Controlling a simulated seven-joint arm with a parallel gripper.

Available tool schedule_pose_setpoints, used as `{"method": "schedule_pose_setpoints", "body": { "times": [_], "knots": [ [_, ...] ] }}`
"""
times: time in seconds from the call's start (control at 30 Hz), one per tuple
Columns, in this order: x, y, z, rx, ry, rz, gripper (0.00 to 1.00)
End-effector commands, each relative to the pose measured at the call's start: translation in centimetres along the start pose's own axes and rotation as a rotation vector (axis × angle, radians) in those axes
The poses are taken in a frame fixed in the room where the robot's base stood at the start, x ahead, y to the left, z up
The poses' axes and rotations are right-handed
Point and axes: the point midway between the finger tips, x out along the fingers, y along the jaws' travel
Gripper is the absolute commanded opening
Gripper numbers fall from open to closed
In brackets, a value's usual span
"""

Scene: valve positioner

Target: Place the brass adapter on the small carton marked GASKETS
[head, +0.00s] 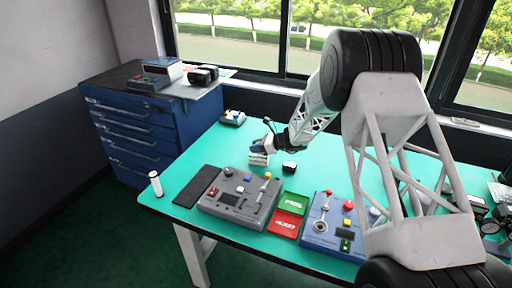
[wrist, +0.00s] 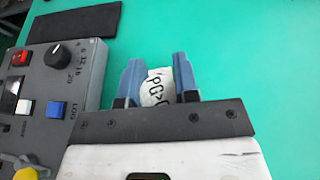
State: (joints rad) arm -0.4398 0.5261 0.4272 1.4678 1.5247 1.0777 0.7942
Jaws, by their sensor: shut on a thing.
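My gripper (wrist: 160,82) is shut on a white piece with black lettering (wrist: 157,88), and its two blue fingers stand on either side of it. The lettering is only partly readable. I cannot make out a brass adapter or a carton reading GASKETS in either view.
A grey control box (head: 240,198) with knobs and a lever stands in front, beside a black mat (head: 196,187). Green (head: 293,204) and red (head: 285,224) trays and a blue control box (head: 334,225) are to its right. A small tray (head: 233,118) sits at the back left.

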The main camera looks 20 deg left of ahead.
Motion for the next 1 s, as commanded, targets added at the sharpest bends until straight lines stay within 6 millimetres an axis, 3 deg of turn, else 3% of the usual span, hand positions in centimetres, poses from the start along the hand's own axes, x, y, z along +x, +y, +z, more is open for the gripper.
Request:
{"method": "schedule_pose_setpoints", "body": {
  "times": [0.2, 0.23, 0.4, 0.8, 1.0],
  "knots": [
    [0.1, 0.0, -0.3, 0.0, 0.0, 0.0, 0.05],
    [0.1, 0.0, -0.3, 0.0, 0.0, 0.0, 0.32],
    [0.1, 0.0, -0.3, 0.0, 0.0, 0.0, 0.54],
    [-0.1, 0.0, 0.1, -0.001, 0.0, 0.0, 0.54],
    [-1.6, 0.0, 0.1, -0.001, 0.0, -0.001, 0.54]
  ]
}}
